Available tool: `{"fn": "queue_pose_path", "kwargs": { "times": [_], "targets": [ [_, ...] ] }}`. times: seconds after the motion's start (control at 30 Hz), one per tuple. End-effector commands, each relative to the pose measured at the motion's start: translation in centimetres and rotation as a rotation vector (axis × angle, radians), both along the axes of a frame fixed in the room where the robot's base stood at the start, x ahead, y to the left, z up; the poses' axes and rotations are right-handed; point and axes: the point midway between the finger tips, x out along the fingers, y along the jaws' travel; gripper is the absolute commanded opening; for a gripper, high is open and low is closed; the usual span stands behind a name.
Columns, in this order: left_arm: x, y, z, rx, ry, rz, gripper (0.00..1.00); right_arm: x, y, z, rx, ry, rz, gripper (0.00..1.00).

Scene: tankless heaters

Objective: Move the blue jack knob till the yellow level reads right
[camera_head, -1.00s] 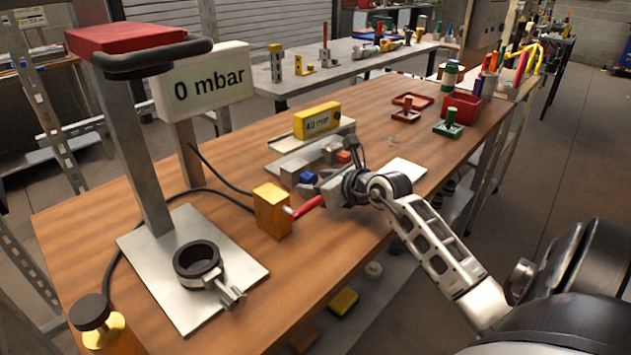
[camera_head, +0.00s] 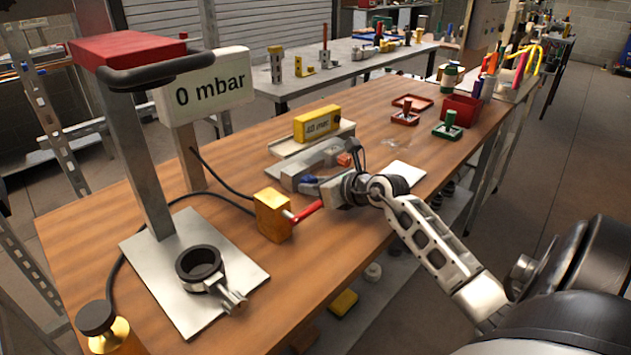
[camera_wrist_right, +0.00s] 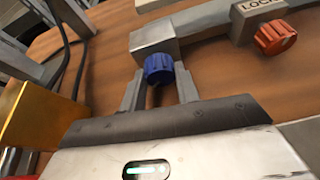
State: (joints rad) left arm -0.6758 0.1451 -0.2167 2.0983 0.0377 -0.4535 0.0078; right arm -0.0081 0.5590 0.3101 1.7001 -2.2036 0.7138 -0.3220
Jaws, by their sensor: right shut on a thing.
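The blue jack knob (camera_head: 309,180) is at the near left end of a grey metal jack (camera_head: 292,172). In the right wrist view the blue knob (camera_wrist_right: 158,67) stands out from the end block of the jack, between my two fingers. My right gripper (camera_head: 317,184) is shut on the knob, one finger on each side, in the wrist view too (camera_wrist_right: 159,84). My left gripper is not in view.
An orange knob (camera_head: 344,159) is at the jack's other end, beside a LOCK label (camera_wrist_right: 264,6). A brass block (camera_head: 271,215) with a red handle (camera_head: 308,211) stands close by my right gripper. A stand with a 0 mbar sign (camera_head: 207,88) is at the left.

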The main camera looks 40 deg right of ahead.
Motion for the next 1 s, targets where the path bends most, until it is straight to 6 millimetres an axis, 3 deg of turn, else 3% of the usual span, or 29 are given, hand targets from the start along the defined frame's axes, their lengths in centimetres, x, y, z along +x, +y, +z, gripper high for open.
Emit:
{"fn": "queue_pose_path", "kwargs": {
  "times": [0.2,0.23,0.3,0.67,0.77,1.0],
  "targets": [
    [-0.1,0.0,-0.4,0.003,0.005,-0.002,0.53,0.0,0.0,-0.1,0.000,0.001,-0.001,0.09],
    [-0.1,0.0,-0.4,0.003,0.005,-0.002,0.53,0.0,0.0,-0.1,0.000,0.001,-0.001,0.40],
    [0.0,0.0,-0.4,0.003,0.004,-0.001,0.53,0.0,0.0,-0.1,-0.001,0.001,0.000,0.53],
    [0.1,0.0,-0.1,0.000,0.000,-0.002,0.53,-0.5,-0.1,0.1,-0.002,0.000,0.000,0.53],
    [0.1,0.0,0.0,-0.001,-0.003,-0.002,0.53,-1.7,-0.2,0.6,-0.004,0.001,-0.001,0.53],
    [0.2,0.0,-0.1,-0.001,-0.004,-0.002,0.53,-6.9,-0.5,2.6,-0.005,0.004,0.000,0.53]
  ]
}}
